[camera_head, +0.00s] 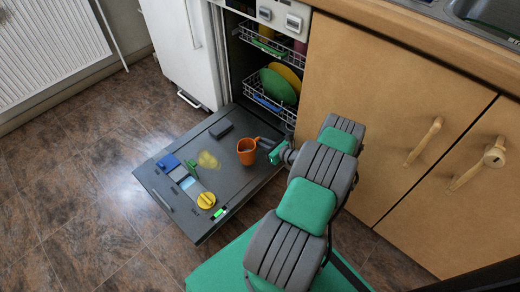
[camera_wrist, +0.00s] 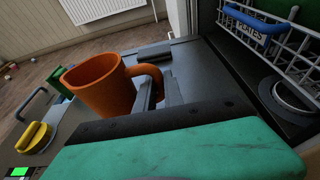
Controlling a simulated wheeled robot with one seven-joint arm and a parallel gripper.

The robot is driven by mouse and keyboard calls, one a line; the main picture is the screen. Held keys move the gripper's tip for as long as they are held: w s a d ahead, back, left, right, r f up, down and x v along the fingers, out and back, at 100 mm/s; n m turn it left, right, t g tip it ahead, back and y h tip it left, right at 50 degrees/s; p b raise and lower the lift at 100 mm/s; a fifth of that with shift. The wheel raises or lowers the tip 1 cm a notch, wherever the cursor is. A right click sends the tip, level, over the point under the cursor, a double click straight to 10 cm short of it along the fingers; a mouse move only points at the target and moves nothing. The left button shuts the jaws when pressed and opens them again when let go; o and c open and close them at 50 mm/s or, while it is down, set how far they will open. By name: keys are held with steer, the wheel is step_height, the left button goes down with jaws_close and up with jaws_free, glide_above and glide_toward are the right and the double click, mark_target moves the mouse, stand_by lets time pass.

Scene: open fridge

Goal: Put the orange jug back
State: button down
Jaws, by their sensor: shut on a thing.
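The orange jug (camera_head: 247,152) is upright over the lowered dishwasher door (camera_head: 160,196). I cannot tell whether its base touches the door. My gripper (camera_head: 265,143) comes from the right and is shut on the jug's handle. In the wrist view the jug (camera_wrist: 100,84) is large and tilted in the picture, with its handle between the fingers of my gripper (camera_wrist: 152,92). The inside bottom of the jug is hidden.
The door also bears a yellow round knob (camera_head: 206,200), a blue piece (camera_head: 168,163) and a dark box (camera_head: 221,128). Dish racks with a green plate (camera_head: 277,87) stand behind it. Wooden cupboards (camera_head: 390,110) are close on the right; open floor lies left.

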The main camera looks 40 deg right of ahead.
step_height(320, 180, down, 3)
steer(key=shift+a+r+b, duration=0.1)
steer(key=shift+b, duration=0.35)
steer(key=shift+r, duration=0.15)
steer(key=c, duration=1.9)
jaws_free()
steer(key=shift+f, duration=0.25)
steer(key=o, duration=0.4)
steer(key=shift+o, duration=0.2)
steer(key=shift+r, duration=0.1)
